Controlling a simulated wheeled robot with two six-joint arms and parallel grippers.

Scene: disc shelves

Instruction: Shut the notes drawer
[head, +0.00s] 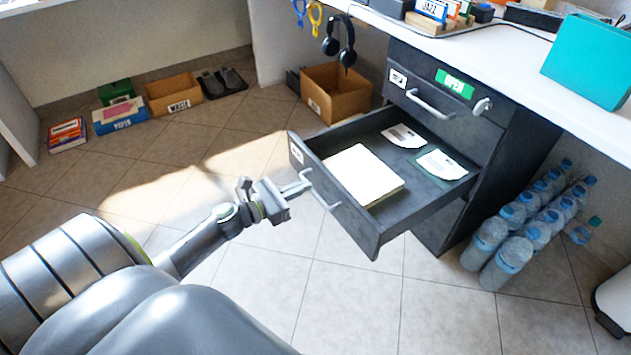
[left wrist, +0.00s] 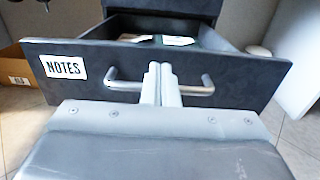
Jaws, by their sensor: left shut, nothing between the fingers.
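The notes drawer (head: 348,220) is the dark lower drawer of a cabinet under the counter, and it stands pulled out. A cream paper pad and two white labelled items lie in it. Its front (left wrist: 240,75) fills the left wrist view, with a white "NOTES" label (left wrist: 63,67) at the left. A silver bar handle (head: 318,190) is on the front. My left gripper (head: 300,187) is shut and empty, with its fingertips at the handle; in the left wrist view the fingers (left wrist: 161,82) overlap the handle's middle. I cannot tell whether they touch it. My right gripper is not in view.
The upper drawer (head: 440,115) with a green tag is closed. Several water bottles (head: 510,235) stand on the floor right of the cabinet. The tiled floor before the drawer is clear.

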